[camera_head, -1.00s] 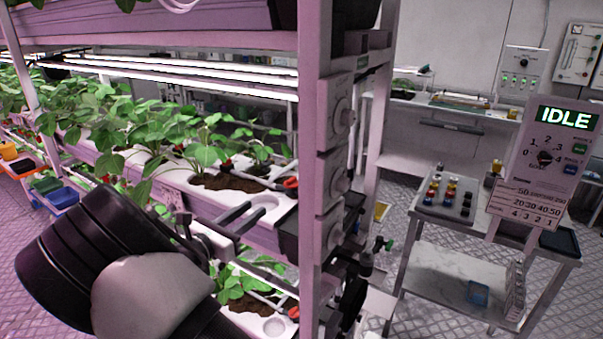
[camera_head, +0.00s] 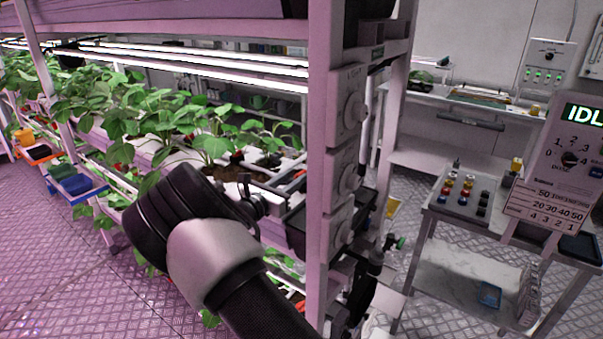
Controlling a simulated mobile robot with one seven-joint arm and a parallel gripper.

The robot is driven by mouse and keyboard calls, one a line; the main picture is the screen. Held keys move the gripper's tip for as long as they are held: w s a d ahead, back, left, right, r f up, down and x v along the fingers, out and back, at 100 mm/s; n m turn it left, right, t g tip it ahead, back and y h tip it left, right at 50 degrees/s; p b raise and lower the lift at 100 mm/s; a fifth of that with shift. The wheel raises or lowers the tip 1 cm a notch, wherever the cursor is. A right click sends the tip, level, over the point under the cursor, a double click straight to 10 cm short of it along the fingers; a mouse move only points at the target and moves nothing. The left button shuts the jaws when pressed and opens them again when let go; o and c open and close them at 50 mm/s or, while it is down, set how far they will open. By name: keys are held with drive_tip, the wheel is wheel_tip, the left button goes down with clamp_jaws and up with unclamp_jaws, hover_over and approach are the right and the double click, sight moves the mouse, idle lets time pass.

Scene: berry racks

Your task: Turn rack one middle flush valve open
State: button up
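Rack one's near end post (camera_head: 320,150) stands upright at centre. A small valve with a green handle (camera_head: 399,242) is on dark pipework low behind the post. I cannot tell whether it is the middle flush valve, or whether it is open. A red part (camera_head: 299,306) shows low at the left of the post, mostly hidden by my arm.
White boxes with round dials (camera_head: 349,105) run down the post. Strawberry plants (camera_head: 130,110) fill the rack at left. A metal cart (camera_head: 455,220) with coloured bottles and an instrument panel (camera_head: 565,160) stand at right. Patterned floor lies open at lower left.

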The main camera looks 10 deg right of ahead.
sight(301, 172)
drive_tip(key=shift+x, duration=2.05)
clamp_jaws()
drive_tip(key=shift+y, duration=0.3)
drive_tip(key=n+t+y+b, duration=0.2)
drive_tip(key=n+y+b, duration=0.1)
drive_tip(key=shift+d+t, duration=0.1)
drive_tip(key=shift+t, duration=0.3)
drive_tip(key=shift+r+n+t+y+b, duration=0.1)
drive_tip(key=shift+n+t+y+b, duration=0.55)
drive_tip(key=shift+y, duration=0.55)
unclamp_jaws()
